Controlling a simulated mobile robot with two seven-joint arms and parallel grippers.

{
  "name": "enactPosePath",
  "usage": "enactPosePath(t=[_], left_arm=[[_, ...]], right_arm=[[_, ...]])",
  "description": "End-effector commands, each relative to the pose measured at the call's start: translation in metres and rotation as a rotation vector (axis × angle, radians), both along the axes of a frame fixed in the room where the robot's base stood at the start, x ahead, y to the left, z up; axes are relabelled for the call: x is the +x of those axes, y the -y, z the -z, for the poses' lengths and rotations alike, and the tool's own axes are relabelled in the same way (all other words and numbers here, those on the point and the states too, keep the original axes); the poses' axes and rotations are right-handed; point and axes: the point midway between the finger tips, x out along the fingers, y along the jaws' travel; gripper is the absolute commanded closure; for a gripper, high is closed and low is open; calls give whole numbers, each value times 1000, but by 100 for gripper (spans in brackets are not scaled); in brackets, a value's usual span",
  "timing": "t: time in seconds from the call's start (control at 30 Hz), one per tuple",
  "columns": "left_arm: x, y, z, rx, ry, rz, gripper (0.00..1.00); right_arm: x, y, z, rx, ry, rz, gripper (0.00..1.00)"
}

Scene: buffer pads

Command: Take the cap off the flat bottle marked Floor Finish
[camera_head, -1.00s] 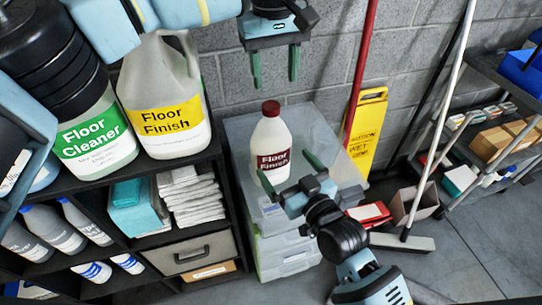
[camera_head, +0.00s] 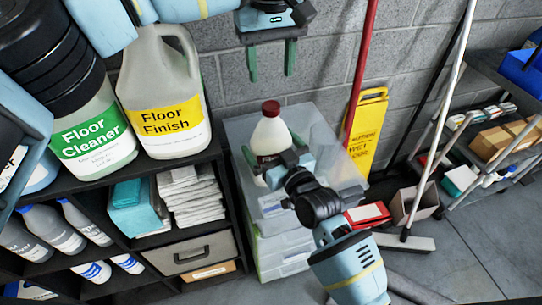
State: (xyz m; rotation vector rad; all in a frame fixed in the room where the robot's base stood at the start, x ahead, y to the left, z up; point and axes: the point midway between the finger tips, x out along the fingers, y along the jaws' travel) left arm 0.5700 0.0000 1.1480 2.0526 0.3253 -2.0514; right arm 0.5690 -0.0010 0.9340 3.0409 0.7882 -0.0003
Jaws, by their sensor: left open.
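The flat white bottle (camera_head: 270,132) with a dark red label stands upright on the clear plastic bin. Its red cap (camera_head: 271,108) is on its neck. My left gripper (camera_head: 271,78) is open and empty above the cap, its two green fingers pointing down and apart from it. My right gripper (camera_head: 272,152) is at the bottle's body, coming from the lower right, with its fingers around the sides. It covers most of the label and lower body. Whether its fingers touch the bottle cannot be seen.
A larger jug (camera_head: 162,90) with a yellow Floor Finish label and a Floor Cleaner jug (camera_head: 95,140) stand on the dark shelf (camera_head: 190,160) to the left. The clear bin (camera_head: 315,150) bears the bottle. A yellow wet-floor sign (camera_head: 368,130) and a red pole (camera_head: 361,75) stand at right.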

Motion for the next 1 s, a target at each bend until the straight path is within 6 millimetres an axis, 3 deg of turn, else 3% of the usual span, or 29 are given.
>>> enactPosePath(t=[0.3, 0.87, 1.0], left_arm=[[0, 0, 0, 0, 0, 0, 49], [0, 0, 0, 0, 0, 26, 49], [0, 1, 1, -1, -1, 147, 49]], right_arm=[[3, -1, 0, 0, 1, 0, 0], [2, -1, 0, 0, 0, 0, 72], [2, -1, 0, 0, 0, 0, 75]])
